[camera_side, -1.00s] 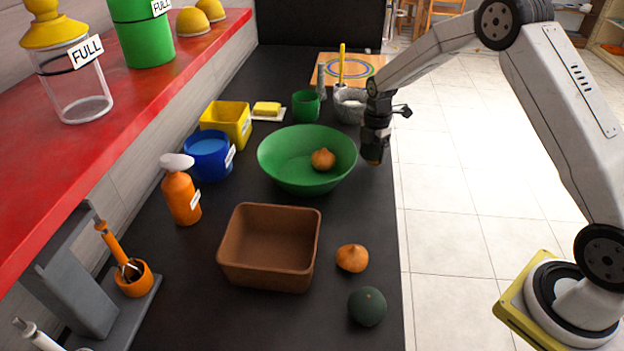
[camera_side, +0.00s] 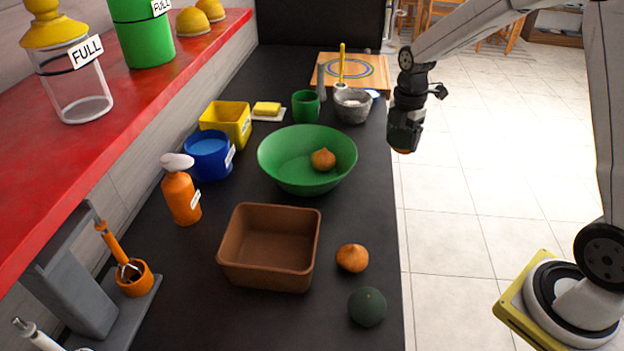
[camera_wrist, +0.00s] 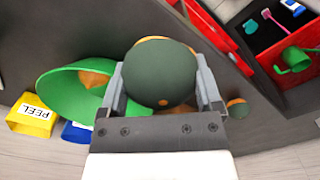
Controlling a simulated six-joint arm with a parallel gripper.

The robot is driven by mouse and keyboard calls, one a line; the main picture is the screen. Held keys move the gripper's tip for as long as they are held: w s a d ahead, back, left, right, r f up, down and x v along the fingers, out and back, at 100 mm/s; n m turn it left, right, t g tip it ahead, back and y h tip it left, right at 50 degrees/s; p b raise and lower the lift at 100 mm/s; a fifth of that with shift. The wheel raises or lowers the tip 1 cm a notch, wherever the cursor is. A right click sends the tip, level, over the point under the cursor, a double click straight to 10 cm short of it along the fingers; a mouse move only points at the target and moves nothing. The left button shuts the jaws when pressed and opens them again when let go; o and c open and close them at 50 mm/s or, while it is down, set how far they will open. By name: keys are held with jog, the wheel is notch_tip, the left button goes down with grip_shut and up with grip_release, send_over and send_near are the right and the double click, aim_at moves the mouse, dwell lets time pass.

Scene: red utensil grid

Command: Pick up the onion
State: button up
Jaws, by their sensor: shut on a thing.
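My gripper (camera_side: 404,143) is raised beyond the counter's right edge, over the pale floor. In the wrist view its jaws (camera_wrist: 160,72) are shut on a dark green round vegetable (camera_wrist: 158,78) with a small orange spot and an orange patch at its far edge. One onion (camera_side: 352,258) sits on the counter right of the brown box. Another onion (camera_side: 323,159) lies in the green bowl (camera_side: 283,165); it also shows in the wrist view (camera_wrist: 92,78).
The brown box (camera_side: 231,270) stands in front of the bowl. A dark green round vegetable (camera_side: 367,307) lies near the counter's right edge. Yellow (camera_side: 226,122) and blue (camera_side: 208,158) containers, a spray bottle (camera_side: 181,196) and grey bowl (camera_side: 352,108) stand around.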

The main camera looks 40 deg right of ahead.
jog(key=shift+s+a+r, duration=0.15)
jog(key=shift+s+r, duration=0.2)
jog(key=shift+s, duration=0.45)
jog(key=shift+s+a+r, duration=0.1)
jog(key=shift+s+r, duration=0.3)
jog(key=shift+s, duration=0.35)
jog(key=shift+s+a+r, duration=0.15)
jog(key=shift+s+r, duration=0.2)
jog(key=shift+s, duration=0.45)
jog(key=shift+a, duration=0.1)
jog(key=w+a, duration=0.3)
jog(key=a, duration=0.8)
jog(key=w+a, duration=0.3)
jog(key=a, duration=0.9)
jog(key=w+a, duration=0.2)
jog(key=a, duration=0.9)
jog(key=shift+w+a+f, duration=0.15)
jog(key=shift+w+f, duration=0.05)
jog(key=shift+w, duration=0.2)
jog(key=shift+f, duration=0.25)
jog(key=shift+f, duration=3.15)
jog(key=shift+f, duration=0.1)
